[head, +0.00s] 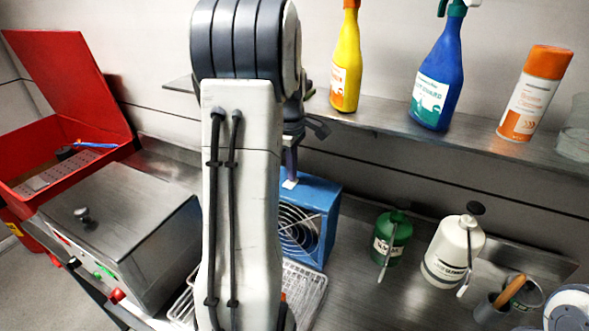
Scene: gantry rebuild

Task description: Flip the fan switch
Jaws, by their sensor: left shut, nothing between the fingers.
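The blue box fan (322,196) stands on the steel bench, its round wire grille facing front. My left arm covers its left side. My left gripper (290,172) is shut and empty, pointing down at the fan's top edge. It shows only in part behind my arm. A small pale piece shows at its tip; I cannot tell whether it is the fan's switch or a fingertip, nor whether the gripper touches the fan. My right gripper is not in view.
A shelf (465,143) above holds a yellow bottle (346,62), a blue spray bottle (437,78) and an orange-topped can (533,95). Green (392,238) and cream (453,250) oil cans stand right of the fan. A steel box (125,225) and open red case (65,165) are left.

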